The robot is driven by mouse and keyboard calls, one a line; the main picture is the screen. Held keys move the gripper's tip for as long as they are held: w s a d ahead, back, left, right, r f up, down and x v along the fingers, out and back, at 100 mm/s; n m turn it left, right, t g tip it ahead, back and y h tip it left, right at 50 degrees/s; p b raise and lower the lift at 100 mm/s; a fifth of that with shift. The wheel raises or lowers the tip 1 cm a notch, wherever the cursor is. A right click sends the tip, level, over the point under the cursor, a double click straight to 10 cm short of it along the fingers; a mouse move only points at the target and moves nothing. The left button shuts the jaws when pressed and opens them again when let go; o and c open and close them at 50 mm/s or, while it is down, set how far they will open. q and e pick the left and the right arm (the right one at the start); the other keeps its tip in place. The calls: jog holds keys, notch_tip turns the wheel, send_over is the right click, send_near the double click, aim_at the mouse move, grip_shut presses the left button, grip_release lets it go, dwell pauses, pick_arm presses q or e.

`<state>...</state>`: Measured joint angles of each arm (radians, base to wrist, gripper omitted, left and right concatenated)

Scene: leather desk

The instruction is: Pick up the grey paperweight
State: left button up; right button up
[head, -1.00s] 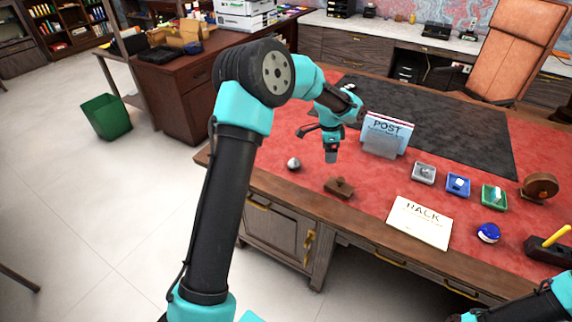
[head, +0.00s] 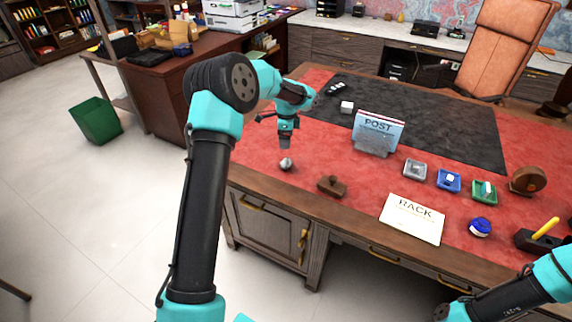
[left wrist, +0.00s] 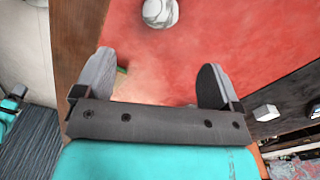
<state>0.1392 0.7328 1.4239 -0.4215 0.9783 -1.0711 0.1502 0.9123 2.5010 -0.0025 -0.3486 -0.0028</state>
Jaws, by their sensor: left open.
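The grey paperweight (head: 286,164) is a small round, marbled grey-white ball on the red leather at the left part of the desk. It also shows in the left wrist view (left wrist: 160,12), cut off by the top edge. My left gripper (head: 285,146) points down just above and behind the paperweight in the head view. In the left wrist view its two fingers (left wrist: 155,78) are wide apart with nothing between them, and the paperweight lies beyond the fingertips. Of my right arm, the dark end (head: 442,312) shows at the bottom edge, too cut off to read.
A brown wooden stamp-like block (head: 332,186) sits right of the paperweight. A blue POST holder (head: 377,133), a RACK card (head: 413,220), small grey, blue and green trays (head: 485,193) and a blue round item (head: 480,227) stand farther right. The desk's left edge is close.

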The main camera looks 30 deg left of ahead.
aim_at(286, 159)
pick_arm(q)
notch_tip(286, 159, down, 8)
jog(key=shift+f, duration=0.1)
dwell(0.4)
jog(key=shift+f, duration=2.55)
jog(key=shift+c, duration=0.4)
jog(key=c, duration=1)
